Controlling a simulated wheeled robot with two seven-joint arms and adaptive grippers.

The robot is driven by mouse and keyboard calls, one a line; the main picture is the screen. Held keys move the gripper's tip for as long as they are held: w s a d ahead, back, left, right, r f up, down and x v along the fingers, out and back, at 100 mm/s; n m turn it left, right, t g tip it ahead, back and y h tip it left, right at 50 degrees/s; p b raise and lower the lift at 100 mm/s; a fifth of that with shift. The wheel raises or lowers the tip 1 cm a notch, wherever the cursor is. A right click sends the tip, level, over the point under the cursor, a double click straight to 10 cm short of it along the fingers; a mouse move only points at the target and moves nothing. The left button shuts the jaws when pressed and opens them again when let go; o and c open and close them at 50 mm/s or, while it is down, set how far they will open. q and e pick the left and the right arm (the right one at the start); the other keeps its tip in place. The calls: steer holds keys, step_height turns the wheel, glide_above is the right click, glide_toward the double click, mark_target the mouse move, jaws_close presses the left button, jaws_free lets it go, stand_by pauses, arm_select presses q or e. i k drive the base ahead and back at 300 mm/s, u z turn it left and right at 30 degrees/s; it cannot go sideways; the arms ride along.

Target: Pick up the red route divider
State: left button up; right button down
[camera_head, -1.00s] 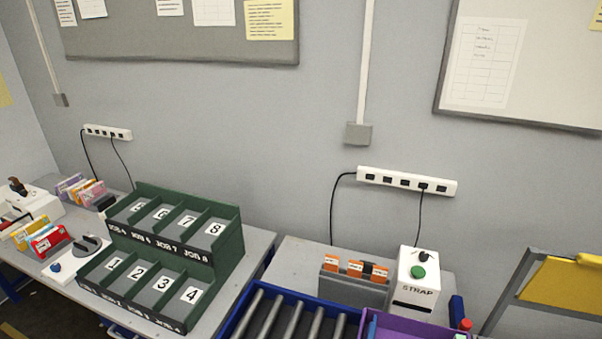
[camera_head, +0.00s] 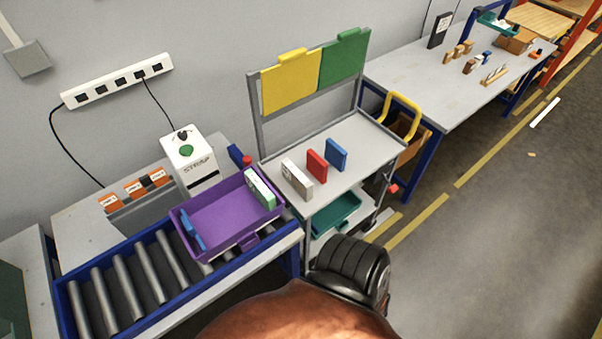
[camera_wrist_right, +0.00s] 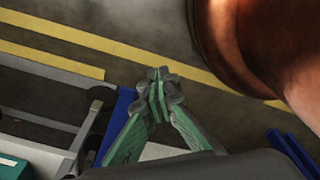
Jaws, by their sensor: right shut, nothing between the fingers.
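A small red upright panel (camera_head: 316,165), which looks like the red route divider, stands on the grey top of a wheeled cart (camera_head: 350,135) in the head view. It stands between a blue panel (camera_head: 336,154) and a white box-like piece (camera_head: 297,178), apart from the gripper. My right gripper (camera_wrist_right: 160,88) shows in the right wrist view with its green-grey fingers shut and empty, above the floor. The red panel does not show in that view. My left gripper is in neither current view.
A purple tray (camera_head: 185,235) sits on the roller conveyor (camera_head: 65,290) left of the cart. Yellow and green boards (camera_head: 290,85) rise behind the cart top. A long table (camera_head: 400,75) stands farther right. Open floor (camera_head: 480,240) lies at right.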

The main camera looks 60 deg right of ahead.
mark_target(315, 164)
steer(key=z, duration=2.3)
